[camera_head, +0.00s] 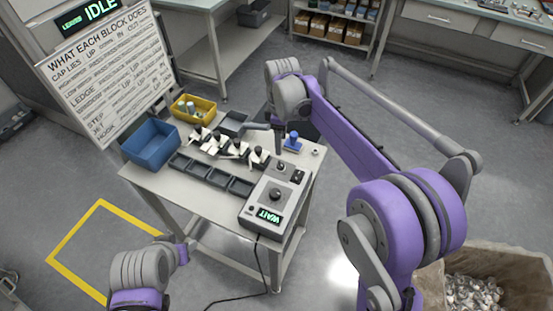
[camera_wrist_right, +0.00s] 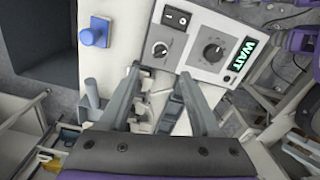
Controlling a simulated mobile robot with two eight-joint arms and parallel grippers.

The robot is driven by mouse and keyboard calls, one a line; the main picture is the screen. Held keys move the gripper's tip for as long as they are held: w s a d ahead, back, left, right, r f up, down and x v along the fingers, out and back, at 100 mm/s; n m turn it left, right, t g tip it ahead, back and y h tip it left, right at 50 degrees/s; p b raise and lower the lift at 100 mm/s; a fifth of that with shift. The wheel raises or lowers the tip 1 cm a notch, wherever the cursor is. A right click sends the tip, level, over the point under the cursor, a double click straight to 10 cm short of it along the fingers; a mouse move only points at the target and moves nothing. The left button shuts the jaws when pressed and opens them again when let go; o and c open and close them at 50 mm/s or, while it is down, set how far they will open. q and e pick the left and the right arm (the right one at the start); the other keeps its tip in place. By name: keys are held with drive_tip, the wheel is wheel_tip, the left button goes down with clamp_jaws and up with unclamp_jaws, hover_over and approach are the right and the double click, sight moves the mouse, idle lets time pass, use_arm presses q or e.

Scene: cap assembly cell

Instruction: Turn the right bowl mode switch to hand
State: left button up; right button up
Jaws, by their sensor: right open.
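The grey control box (camera_head: 262,207) stands at the table's near right corner, with a lit WAIT display. In the right wrist view the box carries a small dark selector knob (camera_wrist_right: 161,49), a rocker switch (camera_wrist_right: 175,17) and a large dial (camera_wrist_right: 213,52). The selector looks like the mode switch, but its labels are too small to read. My right gripper (camera_wrist_right: 160,75) is open and empty, its fingertips pointing toward the selector, one on each side and short of it. Of my left arm, only wrist links show at the lower left in the head view; its fingers are not visible.
On the table are a blue bin (camera_head: 150,145), a yellow bin (camera_head: 193,108), dark trays (camera_head: 212,175), several white-and-black blocks, and a blue-topped post (camera_head: 292,141), which also shows in the right wrist view (camera_wrist_right: 95,33). A board (camera_head: 110,70) stands behind. A scrap-filled container (camera_head: 510,270) is at the lower right.

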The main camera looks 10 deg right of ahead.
sight(281, 163)
wheel_tip(281, 163, down, 11)
drive_tip(key=shift+s+r, duration=0.1)
drive_tip(key=shift+r, duration=0.1)
idle(0.3)
clamp_jaws()
